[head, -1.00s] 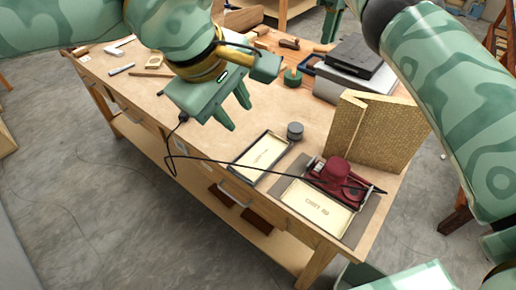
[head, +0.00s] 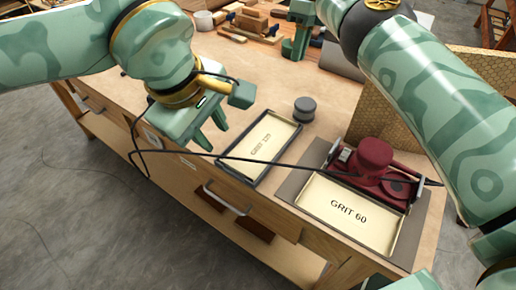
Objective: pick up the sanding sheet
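Two shallow dark-rimmed trays with cream insides lie near the bench's front edge. One tray (head: 259,141) is marked GRIT, with a blurred number that looks like 120. The other tray (head: 348,213) is marked GRIT 60. I cannot tell whether the cream surfaces are sanding sheets or tray floors. My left gripper (head: 216,139) hangs left of the first tray, its two fingers apart and nothing between them. Parts of my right arm show at the right and bottom edges, but I see no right fingers.
A dark red sander (head: 374,165) stands behind the GRIT 60 tray. A dark cable (head: 290,167) crosses over both trays. A round grey knob-like object (head: 304,109) stands behind the first tray. Tan textured boards (head: 483,78) stand at the right.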

